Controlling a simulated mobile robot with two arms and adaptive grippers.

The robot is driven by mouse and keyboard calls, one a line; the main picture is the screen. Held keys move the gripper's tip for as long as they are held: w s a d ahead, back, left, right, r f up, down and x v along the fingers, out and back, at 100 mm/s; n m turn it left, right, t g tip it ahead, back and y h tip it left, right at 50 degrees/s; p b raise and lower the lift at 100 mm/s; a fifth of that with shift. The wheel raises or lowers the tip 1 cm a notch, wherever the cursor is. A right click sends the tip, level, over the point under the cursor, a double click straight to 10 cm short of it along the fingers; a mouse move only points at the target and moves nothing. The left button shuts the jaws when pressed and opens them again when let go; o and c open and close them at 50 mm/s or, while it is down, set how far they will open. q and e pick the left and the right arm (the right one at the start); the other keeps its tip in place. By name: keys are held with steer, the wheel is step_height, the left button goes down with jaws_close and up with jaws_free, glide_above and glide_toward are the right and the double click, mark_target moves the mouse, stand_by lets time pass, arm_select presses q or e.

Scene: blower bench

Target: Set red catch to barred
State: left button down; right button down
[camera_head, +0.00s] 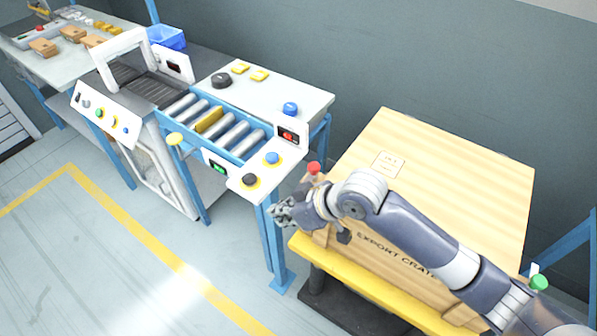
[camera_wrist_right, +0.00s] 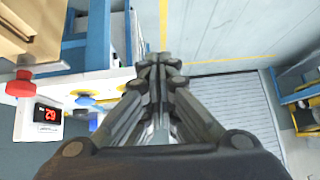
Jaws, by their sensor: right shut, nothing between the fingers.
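The red catch (camera_head: 314,168) stands at the left corner of the wooden export crate (camera_head: 455,165), close behind my right wrist in the head view. Its lower part is hidden, so I cannot tell its setting. In the right wrist view a red knob (camera_wrist_right: 20,84) shows at the left, beside a brown crate edge. My right gripper (camera_head: 279,213) is shut and empty, in the air left of the crate and in front of the red catch, apart from it. Its closed fingertips also show in the right wrist view (camera_wrist_right: 158,62). My left gripper is out of view.
A green knob (camera_head: 539,282) is at the crate's right corner, near my right arm. A roller bench (camera_head: 290,95) with blue, black and yellow knobs stands left of the gripper. A red digital display (camera_head: 288,136) sits on it. The floor at lower left is clear.

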steer(key=w+d+r, duration=0.2)
steer(key=w, duration=0.3)
step_height(320, 180, up, 4)
steer(key=h, duration=0.1)
glide_above(309, 175)
steer(key=s, duration=0.3)
steer(key=shift+a+t, duration=0.3)
steer(key=shift+a, duration=0.15)
steer(key=shift+f, duration=0.15)
steer(key=p+x, duration=0.2)
steer(key=x, duration=0.7)
steer(key=shift+w+a+f, duration=0.15)
steer(key=shift+a, duration=0.1)
steer(key=s+d+p, duration=0.2)
steer(key=d, duration=0.1)
steer(key=shift+s+d+f, duration=0.15)
steer(key=shift+f, duration=0.05)
